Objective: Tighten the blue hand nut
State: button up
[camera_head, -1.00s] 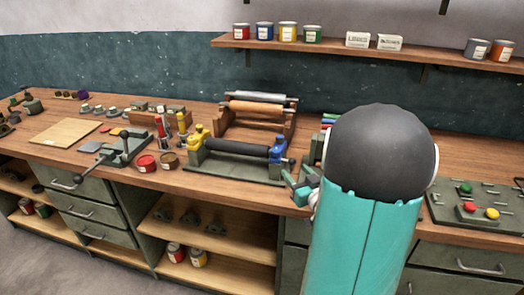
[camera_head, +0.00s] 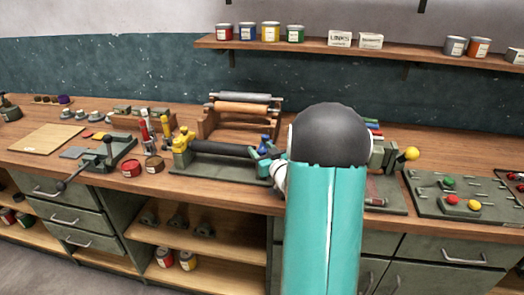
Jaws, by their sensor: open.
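The blue hand nut (camera_head: 264,141) is at the right end of a dark roller (camera_head: 225,149) on a green-grey press base (camera_head: 215,166). Only part of the nut shows, because my gripper overlaps it. My gripper (camera_head: 263,154) is open, with its teal fingers at the nut. I cannot tell whether they touch it. A yellow hand nut (camera_head: 181,142) is at the roller's left end.
A rack with a copper-coloured roller (camera_head: 241,108) stands behind. A panel with coloured knobs (camera_head: 430,193) is at the right. My arm hides the middle right bench.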

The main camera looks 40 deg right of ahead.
jog(key=c, duration=1)
jog(key=shift+o, duration=0.2)
jog(key=shift+w, duration=0.1)
